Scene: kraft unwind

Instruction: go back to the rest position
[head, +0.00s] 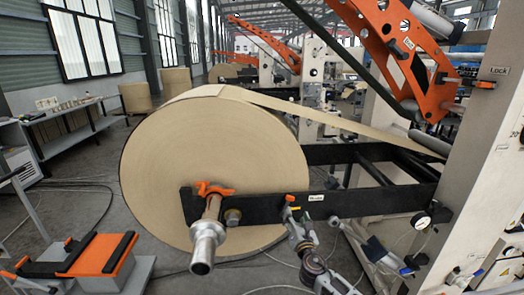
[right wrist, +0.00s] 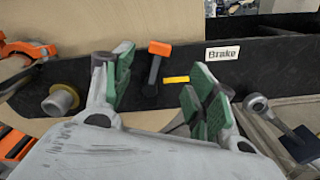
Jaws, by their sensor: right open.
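My right gripper (head: 294,222) comes up from the bottom in the head view and stands in front of the black side beam (head: 375,202) of the unwind stand. In the right wrist view the right gripper (right wrist: 155,88) is open, its green-padded fingers apart. A small orange-topped brake lever (right wrist: 159,48) with a dark stem shows between and beyond the fingers; I cannot tell whether they touch it. The lever's orange top (head: 290,198) also shows in the head view. A white "Brake" label (right wrist: 223,54) is right of it. My left gripper is out of view.
A large kraft roll (head: 210,160) fills the middle on a metal shaft (head: 207,243) with an orange clamp (head: 214,189). An orange-topped cart (head: 98,254) stands lower left. A gauge (head: 421,221) and hoses are at right.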

